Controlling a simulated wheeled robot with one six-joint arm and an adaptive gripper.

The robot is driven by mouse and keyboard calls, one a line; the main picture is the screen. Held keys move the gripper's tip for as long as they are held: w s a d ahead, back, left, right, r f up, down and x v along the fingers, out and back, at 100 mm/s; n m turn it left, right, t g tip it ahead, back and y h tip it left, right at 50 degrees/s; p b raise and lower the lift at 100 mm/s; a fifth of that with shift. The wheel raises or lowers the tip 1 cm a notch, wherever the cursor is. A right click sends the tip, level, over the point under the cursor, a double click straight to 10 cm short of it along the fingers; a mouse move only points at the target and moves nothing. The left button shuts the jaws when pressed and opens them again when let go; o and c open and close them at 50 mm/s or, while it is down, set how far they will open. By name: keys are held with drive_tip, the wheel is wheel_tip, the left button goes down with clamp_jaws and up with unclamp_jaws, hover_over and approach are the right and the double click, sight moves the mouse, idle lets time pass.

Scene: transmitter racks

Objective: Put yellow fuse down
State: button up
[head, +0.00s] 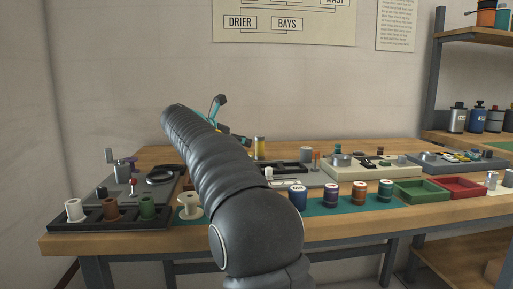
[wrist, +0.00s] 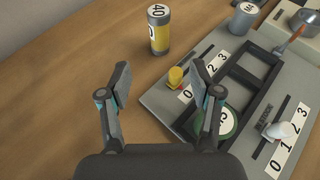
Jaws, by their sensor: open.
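The yellow fuse (wrist: 159,35), a cylinder with metal ends and a white label reading 40, stands upright on the bare wood in the wrist view. It also shows in the head view (head: 260,146), just right of my arm. My gripper (wrist: 160,75) is open, with nothing between its fingers. The fuse lies beyond the fingertips, apart from them. In the head view my arm hides part of the bench, and only part of the gripper shows.
A grey panel (wrist: 155,99) with a dark frame, a yellow knob (wrist: 176,76), a white knob (wrist: 280,130) and number scales lies right of the gripper. A grey cylinder (wrist: 243,18) stands behind it. Bare wood lies left. Spools and trays (head: 422,191) line the bench front.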

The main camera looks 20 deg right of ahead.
sight(257, 143)
drive_tip(key=x, duration=0.7)
drive_tip(key=shift+d, duration=0.2)
drive_tip(key=shift+r+x, duration=0.2)
drive_tip(key=shift+x, duration=1.1)
drive_tip(key=shift+r+x, duration=0.15)
drive_tip(key=shift+x, duration=1.15)
drive_tip(key=shift+w, duration=0.15)
clamp_jaws()
drive_tip(key=shift+r, duration=0.1)
